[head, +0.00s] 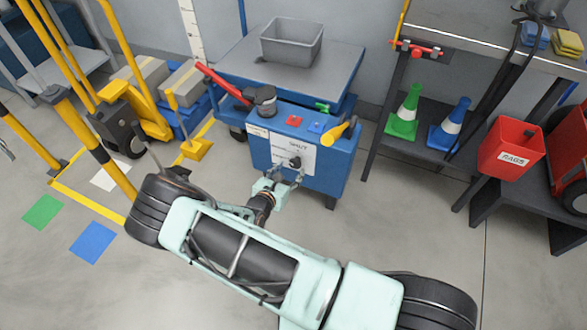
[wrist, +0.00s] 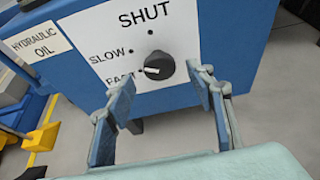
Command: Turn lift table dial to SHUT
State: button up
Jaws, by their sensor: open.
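The black dial (wrist: 158,66) sits on a white label plate (wrist: 105,45) on the blue front of the lift table (head: 345,165). The plate reads SHUT at the top, SLOW at left and FAST at lower left. The dial's white pointer mark faces left, toward FAST. In the head view the dial (head: 296,162) is small and close above my gripper (head: 279,180). In the wrist view my gripper (wrist: 165,80) is open and empty. Its fingers are left and right of the dial, apart from it; the exact distance is hard to tell.
A HYDRAULIC OIL label (wrist: 37,42) is left of the plate. The lift table carries a grey bin (head: 291,42), a red lever (head: 222,82) and a yellow handle (head: 335,132). A shelf with cones (head: 405,112) stands right.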

aim_at(294, 165)
jog(key=shift+b+x, duration=0.55)
jog(key=shift+x, duration=1.55)
jog(key=shift+c, duration=0.6)
jog(key=c, duration=1)
